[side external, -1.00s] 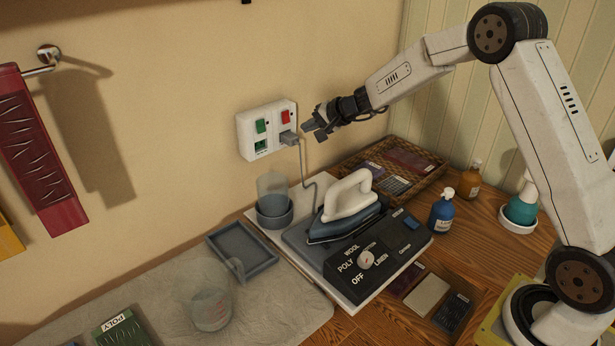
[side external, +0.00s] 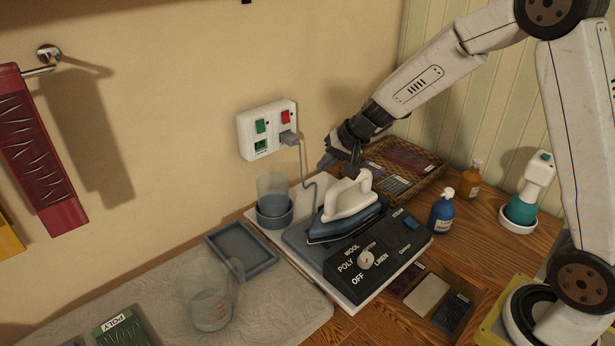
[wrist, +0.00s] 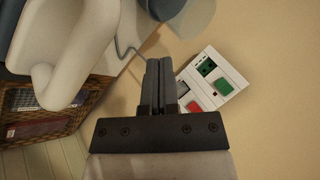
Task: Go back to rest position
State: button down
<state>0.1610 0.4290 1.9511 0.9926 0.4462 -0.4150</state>
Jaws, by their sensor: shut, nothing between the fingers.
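My gripper (side external: 338,165) is in the air just above and behind the iron's white handle in the side view. Its fingers are shut with nothing between them, and they also show closed together in the wrist view (wrist: 161,80). I cannot tell whether the gripper clears the handle by much. The white wall socket (side external: 246,140) with green and red switches has a grey plug in its right side.
A clear cup (side external: 273,190) stands in a grey holder beside the iron. A wicker tray (side external: 432,183), a blue bottle (side external: 442,212), an amber bottle (side external: 470,180) and a teal bottle (side external: 520,212) stand to the right. A clear jug (side external: 212,308) and a grey tray (side external: 268,262) are front left.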

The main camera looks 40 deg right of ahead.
jog(key=s+f+n+g+h, duration=0.1)
jog(key=s+n, duration=0.2)
jog(key=s, duration=0.8)
jog(key=s+a+f+n+g+h, duration=0.1)
jog(key=s+f+n+g+h, duration=0.1)
jog(key=s, duration=0.8)
jog(key=shift+s+a+n+g, duration=0.3)
jog(key=shift+s+n, duration=0.1)
jog(key=shift+n, duration=0.5)
